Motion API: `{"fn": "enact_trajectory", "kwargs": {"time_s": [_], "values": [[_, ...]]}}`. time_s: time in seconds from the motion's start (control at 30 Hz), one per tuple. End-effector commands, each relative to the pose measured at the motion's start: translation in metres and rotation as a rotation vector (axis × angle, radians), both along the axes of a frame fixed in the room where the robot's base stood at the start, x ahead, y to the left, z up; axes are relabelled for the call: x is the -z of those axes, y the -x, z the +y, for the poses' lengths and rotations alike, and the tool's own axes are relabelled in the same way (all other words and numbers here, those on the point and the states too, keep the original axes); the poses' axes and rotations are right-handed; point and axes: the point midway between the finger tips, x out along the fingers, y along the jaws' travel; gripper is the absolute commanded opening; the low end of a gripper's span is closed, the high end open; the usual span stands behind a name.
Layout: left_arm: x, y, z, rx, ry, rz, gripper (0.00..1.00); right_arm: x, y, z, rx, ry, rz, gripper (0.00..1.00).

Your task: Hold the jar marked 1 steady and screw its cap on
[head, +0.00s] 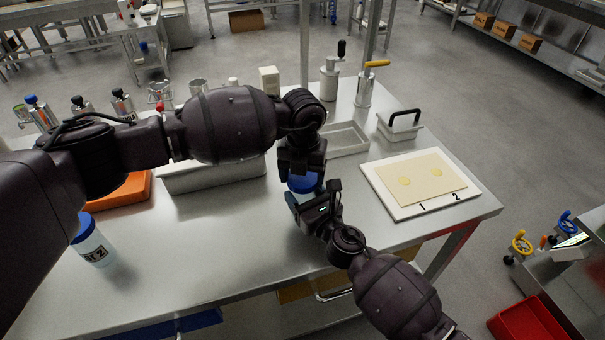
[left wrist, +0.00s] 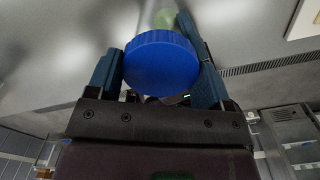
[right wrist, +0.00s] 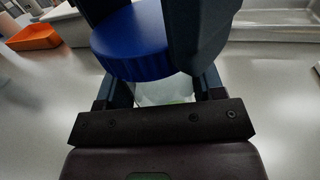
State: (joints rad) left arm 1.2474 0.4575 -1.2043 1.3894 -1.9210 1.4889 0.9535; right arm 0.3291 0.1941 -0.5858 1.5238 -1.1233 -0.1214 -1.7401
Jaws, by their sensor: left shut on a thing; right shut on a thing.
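A blue ribbed cap (head: 302,183) is at the middle of the table, between my two grippers. My left gripper (head: 302,172) comes from above and is shut on the cap; its fingers flank the cap (left wrist: 161,63) in the left wrist view. My right gripper (head: 316,202) is shut on a pale translucent jar (right wrist: 163,90) below the cap, with something greenish low in it. The cap (right wrist: 133,42) is over the jar in the right wrist view. Whether it is seated on the thread cannot be told. The jar's number is hidden.
A jar marked 2 (head: 93,245) with a blue cap stands at left. A white board (head: 413,210) with dough sheet (head: 415,178) lies at right. An orange tray (head: 128,190) and metal trays (head: 212,178) are behind. The front middle of the table is clear.

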Motion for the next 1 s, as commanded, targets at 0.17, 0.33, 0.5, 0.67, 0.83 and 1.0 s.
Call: {"fn": "enact_trajectory", "kwargs": {"time_s": [0.17,0.33,0.5,0.67,0.83,1.0], "values": [[-0.0004,-0.0001,-0.0001,0.27,-0.001,-0.001,0.45,0.0002,-0.0001,-0.0001,0.0,0.0,0.0,0.0],[-0.0002,-0.0001,0.0,0.526,-0.001,-0.001,0.45,0.0003,-0.0001,-0.0001,0.0,0.001,0.001,0.0],[0.0002,0.0,-0.0001,0.781,-0.001,-0.001,0.45,0.0003,-0.0001,-0.0002,0.0,0.001,0.001,0.0],[0.0001,-0.0001,-0.0002,1.021,-0.002,-0.001,0.45,0.0003,-0.0001,-0.0002,0.0,0.001,0.001,0.0],[0.0005,0.0002,-0.0005,1.275,0.0,0.0,0.45,0.0003,-0.0001,-0.0002,0.0,0.001,0.001,0.0],[0.0003,0.0,-0.0004,1.528,-0.001,-0.001,0.45,0.0003,-0.0001,-0.0002,0.0,0.001,0.001,0.0]]}}
